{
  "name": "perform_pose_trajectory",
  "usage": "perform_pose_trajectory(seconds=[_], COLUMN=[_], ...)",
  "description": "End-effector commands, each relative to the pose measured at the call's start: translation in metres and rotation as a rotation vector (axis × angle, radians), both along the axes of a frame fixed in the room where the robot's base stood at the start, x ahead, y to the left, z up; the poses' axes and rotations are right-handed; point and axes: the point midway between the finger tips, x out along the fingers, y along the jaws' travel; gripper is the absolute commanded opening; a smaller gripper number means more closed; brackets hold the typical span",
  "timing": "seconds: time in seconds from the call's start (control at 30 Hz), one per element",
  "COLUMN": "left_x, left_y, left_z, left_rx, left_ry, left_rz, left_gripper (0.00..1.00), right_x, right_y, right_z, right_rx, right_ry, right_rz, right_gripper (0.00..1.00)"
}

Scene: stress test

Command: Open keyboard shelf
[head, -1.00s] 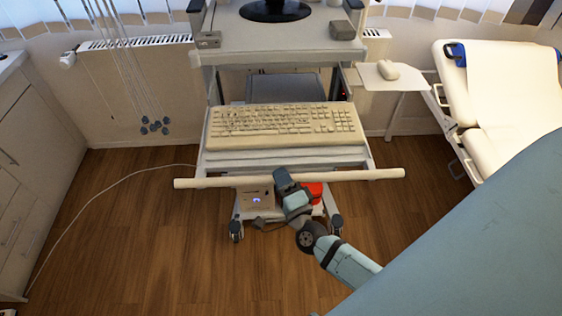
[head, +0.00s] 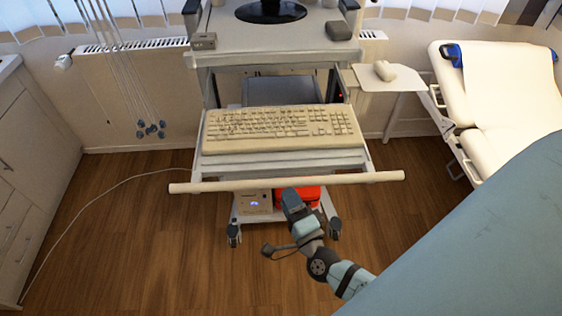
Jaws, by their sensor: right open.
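The keyboard shelf (head: 225,160) is a pale tray on a wheeled cart, and it sticks out toward me below the cart's top. A beige keyboard (head: 281,125) lies on it. A long pale bar (head: 230,186) runs across the shelf's front edge. My right gripper (head: 290,197) is just below and in front of the bar, right of its middle, and looks apart from it. It is open and holds nothing that I can see. My left gripper is not in view.
The cart's top (head: 270,52) carries a monitor stand (head: 270,12). A red object (head: 308,195) and a box (head: 255,203) sit on the cart's low base. A side tray with a mouse (head: 384,70) is at right, near a couch (head: 510,95). The wooden floor in front is clear.

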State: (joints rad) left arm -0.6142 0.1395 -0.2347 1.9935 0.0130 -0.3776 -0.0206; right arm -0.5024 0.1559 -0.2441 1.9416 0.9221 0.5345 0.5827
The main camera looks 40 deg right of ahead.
Motion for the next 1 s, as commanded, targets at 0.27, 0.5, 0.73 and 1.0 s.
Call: perform_pose_trajectory(seconds=[0.27,0.5,0.73,1.0], left_x=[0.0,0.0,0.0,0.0], left_y=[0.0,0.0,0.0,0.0], left_z=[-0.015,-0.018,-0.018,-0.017], left_rx=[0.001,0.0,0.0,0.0], left_ry=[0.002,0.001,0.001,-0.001], left_rz=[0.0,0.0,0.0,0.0], left_gripper=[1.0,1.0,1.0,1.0], right_x=[-0.056,-0.075,-0.076,-0.075], right_y=[0.007,0.01,0.01,0.01], right_z=[-0.012,-0.014,-0.014,-0.014], right_rx=[-0.001,-0.001,0.0,-0.001], right_ry=[0.001,-0.001,-0.001,-0.001], right_rz=[0.0,0.0,0.0,-0.001], right_gripper=[0.52,0.52,0.52,0.52])
